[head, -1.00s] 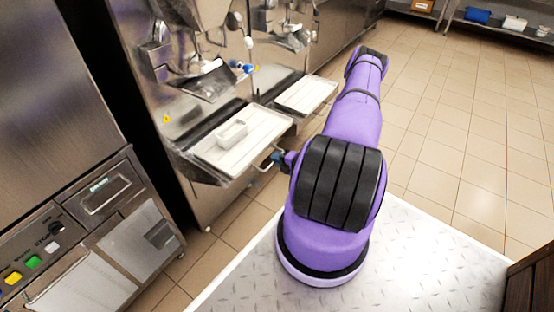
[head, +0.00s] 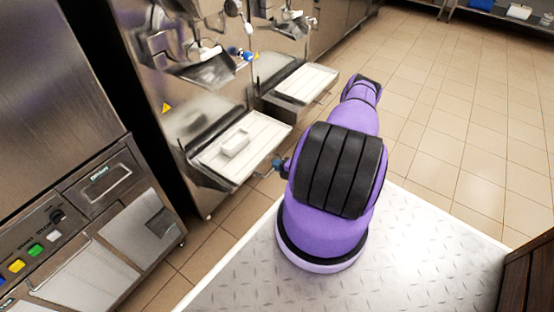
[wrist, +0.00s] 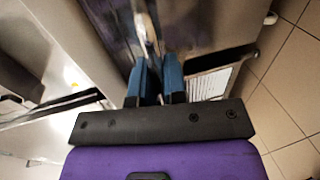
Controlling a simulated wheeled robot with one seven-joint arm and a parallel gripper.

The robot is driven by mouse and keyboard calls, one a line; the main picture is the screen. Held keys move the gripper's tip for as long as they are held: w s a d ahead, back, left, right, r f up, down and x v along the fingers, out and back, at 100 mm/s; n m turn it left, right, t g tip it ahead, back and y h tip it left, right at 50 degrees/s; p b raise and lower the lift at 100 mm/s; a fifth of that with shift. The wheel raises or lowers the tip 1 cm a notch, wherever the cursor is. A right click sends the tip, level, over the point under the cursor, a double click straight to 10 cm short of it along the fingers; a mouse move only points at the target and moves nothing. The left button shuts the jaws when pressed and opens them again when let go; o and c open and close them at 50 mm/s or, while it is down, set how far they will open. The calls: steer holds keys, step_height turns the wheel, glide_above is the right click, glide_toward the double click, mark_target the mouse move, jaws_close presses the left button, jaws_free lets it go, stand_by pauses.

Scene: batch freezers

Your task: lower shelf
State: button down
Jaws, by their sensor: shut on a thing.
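The near freezer's shelf (head: 262,150) is a white ribbed tray surface on a metal support, below the spout in the head view. A small white container (head: 236,143) stands on it. My gripper (head: 280,164) is at the shelf's right side, partly hidden by my purple arm. In the wrist view, its blue fingers (wrist: 156,85) are close together around a narrow pale part. I take this part to belong to the shelf, but the contact is blurred.
A second freezer with its own white shelf (head: 305,83) stands just beyond. A metal cabinet with coloured buttons (head: 36,250) is at the left. Tiled floor (head: 450,120) is open to the right.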

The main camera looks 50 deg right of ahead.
steer(key=shift+s+f, duration=0.1)
steer(key=shift+f, duration=0.25)
steer(key=c, duration=1.2)
jaws_free()
steer(key=shift+f, duration=0.15)
steer(key=a+v, duration=0.1)
steer(key=v, duration=0.9)
steer(key=shift+s+d+r, duration=0.25)
steer(key=shift+s+d, duration=0.1)
steer(key=shift+d, duration=0.1)
